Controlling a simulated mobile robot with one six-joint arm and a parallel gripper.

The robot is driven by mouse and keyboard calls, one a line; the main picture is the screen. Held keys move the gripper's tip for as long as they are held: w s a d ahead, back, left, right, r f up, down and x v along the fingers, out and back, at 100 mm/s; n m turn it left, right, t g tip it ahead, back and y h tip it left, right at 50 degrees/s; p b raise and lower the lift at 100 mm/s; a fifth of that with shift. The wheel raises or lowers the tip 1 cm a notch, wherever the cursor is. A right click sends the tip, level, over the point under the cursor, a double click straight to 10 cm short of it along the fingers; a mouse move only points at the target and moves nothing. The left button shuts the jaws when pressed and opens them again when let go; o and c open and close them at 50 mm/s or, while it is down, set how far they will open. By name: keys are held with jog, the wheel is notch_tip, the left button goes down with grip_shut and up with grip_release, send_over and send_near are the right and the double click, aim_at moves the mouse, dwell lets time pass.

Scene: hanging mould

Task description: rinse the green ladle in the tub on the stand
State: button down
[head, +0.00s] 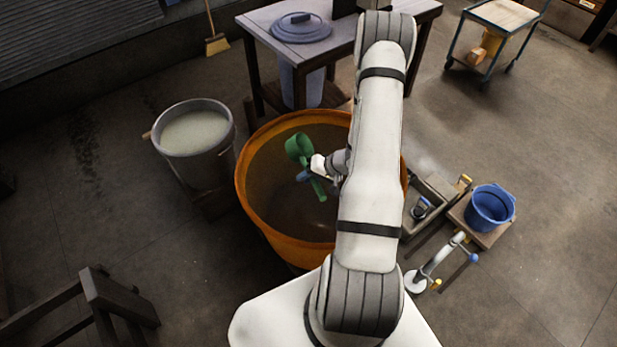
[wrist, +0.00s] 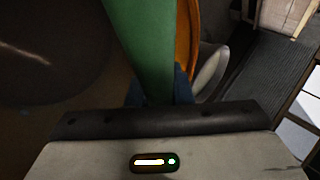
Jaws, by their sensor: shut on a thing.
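The green ladle (head: 298,148) is in my gripper (head: 311,177), over the wide opening of the orange vat in the head view. Its round cup is at the upper left and its handle runs down to the right past the fingers. In the wrist view the green handle (wrist: 147,45) passes between the blue fingertips (wrist: 156,92), which are shut on it. The grey tub (head: 207,167) stands on a low stand to the left of the vat and holds pale, cloudy liquid. The ladle is apart from this tub.
The orange vat (head: 252,208) fills the middle, its rim between gripper and grey tub. A table (head: 262,20) with a blue-grey lid (head: 301,27) is behind. A wooden frame (head: 112,296) is front left.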

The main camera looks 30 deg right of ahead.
jog(key=shift+w+a+r+n+g+h+p, duration=0.3)
jog(key=shift+r+g+h+p, duration=0.45)
jog(key=shift+h, duration=0.8)
jog(key=shift+w+a+r+m+g+h+p, duration=0.1)
jog(key=shift+a+r+g+h+p, duration=0.35)
jog(key=shift+g+h+p, duration=0.75)
jog(key=shift+w+a+r+n+g+h+p, duration=0.2)
jog(key=shift+a+r+g+h+p, duration=0.3)
jog(key=shift+h, duration=1.35)
jog(key=shift+d+r, duration=0.1)
jog(key=shift+d, duration=0.05)
